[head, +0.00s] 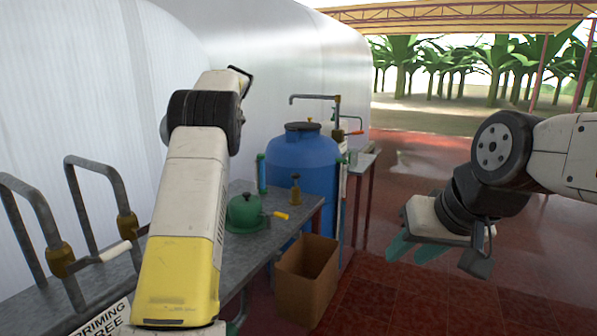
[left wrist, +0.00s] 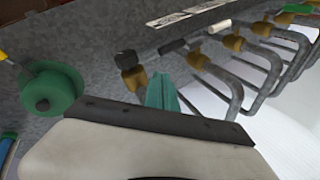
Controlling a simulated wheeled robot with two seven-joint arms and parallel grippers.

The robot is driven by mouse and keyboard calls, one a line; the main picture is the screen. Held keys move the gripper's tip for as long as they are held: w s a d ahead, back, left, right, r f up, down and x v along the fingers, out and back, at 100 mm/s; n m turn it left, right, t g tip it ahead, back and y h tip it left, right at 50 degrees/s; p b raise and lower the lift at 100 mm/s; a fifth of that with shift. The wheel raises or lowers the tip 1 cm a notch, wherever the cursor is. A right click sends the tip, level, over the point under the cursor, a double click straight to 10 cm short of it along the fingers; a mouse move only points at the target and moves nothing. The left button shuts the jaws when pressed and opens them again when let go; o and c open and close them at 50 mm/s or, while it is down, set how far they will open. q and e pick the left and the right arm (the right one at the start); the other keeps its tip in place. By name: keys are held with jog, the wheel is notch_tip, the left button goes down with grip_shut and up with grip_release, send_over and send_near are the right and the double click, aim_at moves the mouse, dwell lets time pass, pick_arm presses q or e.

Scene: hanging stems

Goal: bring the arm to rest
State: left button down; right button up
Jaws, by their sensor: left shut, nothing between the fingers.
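My left arm (head: 190,190) rises from the lower middle in the head view, over the grey bench. Its gripper does not show clearly there. In the left wrist view my left gripper (left wrist: 162,92) has its teal fingers together, with nothing between them. Bench fittings lie beyond the fingers. My right gripper (head: 416,248) hangs at the right in the head view, with its teal fingers pointing down and a gap between them. It appears empty, over the red floor and clear of the bench.
The grey bench (head: 262,231) carries a green round fitting (head: 244,211) and bent pipes (head: 85,195) with brass valves. A blue tank (head: 300,165) stands behind. A cardboard box (head: 306,279) is on the floor beside the bench. Red tiles (head: 480,305) at right are clear.

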pick_arm(q)
jog(key=s+d+r+m+t+h, duration=0.25)
jog(key=s+d, duration=0.25)
jog(key=s, duration=0.3)
jog(key=s+d+r+m+t+h, duration=0.1)
jog(key=s+d+m+t+h, duration=0.15)
jog(key=s+d, duration=0.45)
jog(key=s+d+f+m+t+h, duration=0.1)
jog(key=s+d+f+t, duration=0.1)
jog(key=s, duration=0.6)
jog(key=s+d+f+m+t+h, duration=0.1)
jog(key=s+d+f+m+t, duration=0.1)
jog(key=s+d+f, duration=0.3)
jog(key=s, duration=0.3)
jog(key=shift+d, duration=0.3)
